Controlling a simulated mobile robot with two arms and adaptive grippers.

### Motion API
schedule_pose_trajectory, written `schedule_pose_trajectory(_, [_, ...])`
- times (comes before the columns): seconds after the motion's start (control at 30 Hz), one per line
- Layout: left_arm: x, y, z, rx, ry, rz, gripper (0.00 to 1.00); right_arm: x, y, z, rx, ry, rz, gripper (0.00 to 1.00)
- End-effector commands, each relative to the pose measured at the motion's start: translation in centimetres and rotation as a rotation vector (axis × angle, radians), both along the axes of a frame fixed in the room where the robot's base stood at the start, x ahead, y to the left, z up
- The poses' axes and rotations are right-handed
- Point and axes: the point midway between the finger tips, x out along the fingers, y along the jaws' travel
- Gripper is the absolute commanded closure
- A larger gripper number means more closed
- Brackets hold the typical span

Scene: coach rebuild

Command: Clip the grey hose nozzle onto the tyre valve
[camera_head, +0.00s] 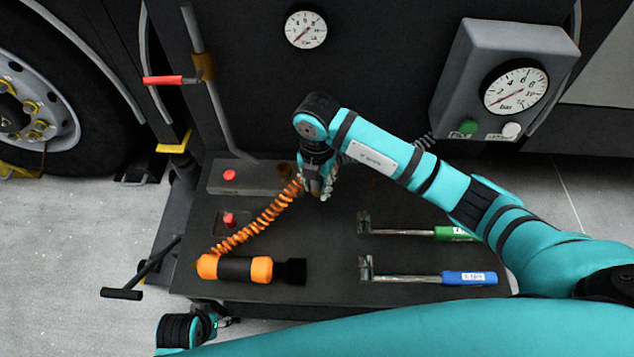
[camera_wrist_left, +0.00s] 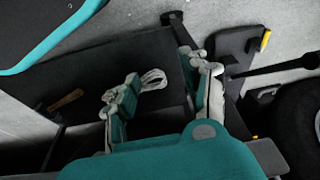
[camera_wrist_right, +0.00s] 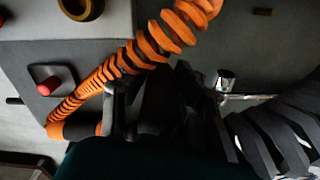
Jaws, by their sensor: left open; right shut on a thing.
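My right gripper (camera_head: 318,190) is above the dark trolley top, near the grey box. It is shut on a dark thing between its fingers in the right wrist view (camera_wrist_right: 165,100), apparently the grey hose's nozzle, mostly hidden. A dark ribbed hose (camera_wrist_right: 270,135) runs close by on the right. In the head view the grey coiled hose (camera_head: 424,142) runs from the gauge box and passes behind my right arm. The wheel (camera_head: 40,105) is at the far left; I cannot make out its valve. My left gripper (camera_wrist_left: 165,95) is open and empty, low at the trolley's front.
An orange coil (camera_head: 255,222) rises from an orange-black cylinder (camera_head: 238,269) close beside my right gripper. Green-handled (camera_head: 452,233) and blue-handled (camera_head: 468,278) tools lie on the trolley's right. A lever with a red grip (camera_head: 162,80) stands between trolley and wheel.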

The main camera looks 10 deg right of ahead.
Motion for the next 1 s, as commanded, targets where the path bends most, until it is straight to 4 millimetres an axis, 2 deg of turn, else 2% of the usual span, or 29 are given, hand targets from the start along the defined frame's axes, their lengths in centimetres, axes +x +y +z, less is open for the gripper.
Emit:
schedule_pose_trajectory(0.3, [-1.1, 0.0, -2.0, 0.002, 0.022, -0.002, 0.54, 0.0, 0.0, 0.8, 0.0, -0.001, 0.0, 1.0])
schedule_pose_trajectory(0.7, [-1.2, 0.2, -4.0, 0.002, 0.022, -0.004, 0.54, 0.0, 0.0, 1.6, 0.0, -0.001, 0.0, 1.0])
schedule_pose_trajectory(1.0, [-2.7, 0.3, -5.9, 0.003, 0.043, -0.006, 0.54, 0.0, 0.0, 2.2, 0.0, -0.001, 0.0, 1.0])
